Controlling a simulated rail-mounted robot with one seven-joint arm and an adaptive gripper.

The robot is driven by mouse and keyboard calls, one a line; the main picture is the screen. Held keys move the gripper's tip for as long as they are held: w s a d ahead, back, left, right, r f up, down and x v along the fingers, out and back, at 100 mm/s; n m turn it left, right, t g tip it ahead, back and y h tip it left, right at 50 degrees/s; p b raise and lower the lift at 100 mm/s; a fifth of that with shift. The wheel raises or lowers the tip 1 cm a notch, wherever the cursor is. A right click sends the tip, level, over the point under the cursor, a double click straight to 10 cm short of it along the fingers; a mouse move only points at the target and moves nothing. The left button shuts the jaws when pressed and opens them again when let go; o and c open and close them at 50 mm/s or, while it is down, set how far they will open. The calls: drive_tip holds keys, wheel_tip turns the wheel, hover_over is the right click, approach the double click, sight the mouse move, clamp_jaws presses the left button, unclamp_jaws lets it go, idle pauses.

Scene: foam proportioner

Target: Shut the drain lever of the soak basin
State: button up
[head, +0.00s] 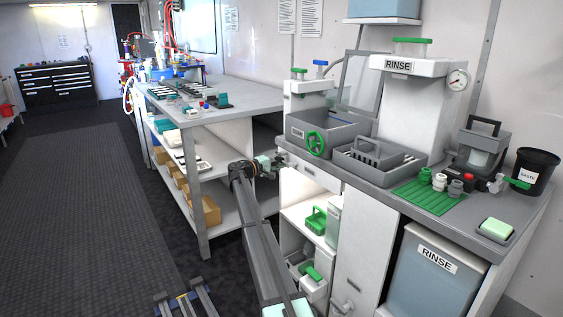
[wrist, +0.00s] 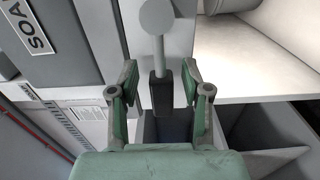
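The soak basin is the grey tub (head: 345,135) with a green handwheel (head: 316,144) on its front, on the bench in the head view. In the wrist view, a grey wall (wrist: 75,40) carries a label starting "SOA". The drain lever (wrist: 160,92) has a round grey pivot, a thin stem and a dark grip. Its grip lies between the fingers of my gripper (wrist: 160,88), which are open with gaps on both sides. In the head view my gripper (head: 272,163) is at the bench's left front, below the basin; the lever is too small to make out there.
A white shelf (wrist: 260,65) lies close to the right of the fingers. In the head view, a grey tray (head: 380,162) and a green mat (head: 428,196) lie on the bench. A work table (head: 215,103) stands to the left. The floor aisle (head: 85,190) is clear.

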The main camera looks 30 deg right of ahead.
drive_tip(key=a, duration=1.2)
drive_tip(key=shift+s, duration=0.25)
